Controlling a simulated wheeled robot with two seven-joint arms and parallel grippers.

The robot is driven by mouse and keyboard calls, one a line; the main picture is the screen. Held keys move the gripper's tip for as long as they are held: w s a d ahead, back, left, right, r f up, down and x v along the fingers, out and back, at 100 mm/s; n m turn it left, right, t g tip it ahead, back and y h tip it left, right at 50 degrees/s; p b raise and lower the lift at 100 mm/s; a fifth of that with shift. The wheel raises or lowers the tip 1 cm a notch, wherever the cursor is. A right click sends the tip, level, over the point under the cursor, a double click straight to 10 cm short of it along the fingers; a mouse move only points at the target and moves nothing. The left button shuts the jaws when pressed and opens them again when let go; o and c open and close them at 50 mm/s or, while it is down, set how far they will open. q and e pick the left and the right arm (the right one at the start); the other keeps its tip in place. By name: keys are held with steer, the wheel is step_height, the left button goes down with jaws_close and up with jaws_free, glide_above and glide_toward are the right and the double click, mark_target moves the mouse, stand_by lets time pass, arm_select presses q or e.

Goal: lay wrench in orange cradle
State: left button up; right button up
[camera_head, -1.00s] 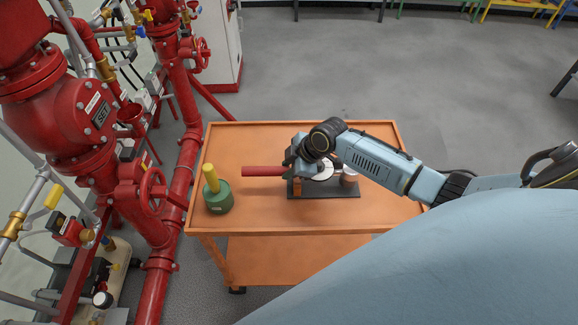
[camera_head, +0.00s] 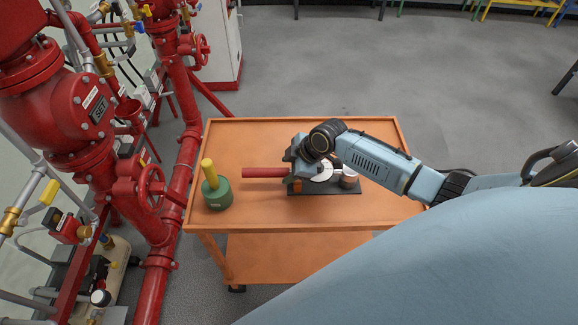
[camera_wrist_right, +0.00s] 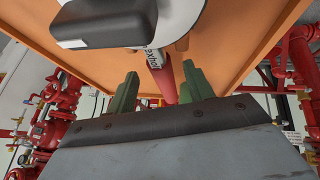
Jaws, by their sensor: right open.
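The wrench shows as a red handle (camera_head: 264,173) pointing left over the orange cart; its other end is hidden by my right gripper. The orange cradle (camera_head: 294,186) shows partly, at the left end of a black base plate, just below the gripper. My right gripper (camera_head: 291,170) is at the handle, above the cradle. In the wrist view its green fingers (camera_wrist_right: 160,90) stand apart, with the red handle (camera_wrist_right: 168,82) between them. Whether the wrench rests fully in the cradle is hidden. My left gripper is not in view.
The black base plate (camera_head: 340,188) also carries a white disc (camera_head: 322,175) and a copper-coloured cylinder (camera_head: 349,179). Red pipes (camera_head: 180,150) rise left of the cart. The cart's back is clear.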

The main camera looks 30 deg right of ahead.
steer(key=p+v, duration=0.1)
steer(key=v, duration=1.2)
steer(key=shift+r, duration=0.25)
steer(key=shift+d, duration=0.1)
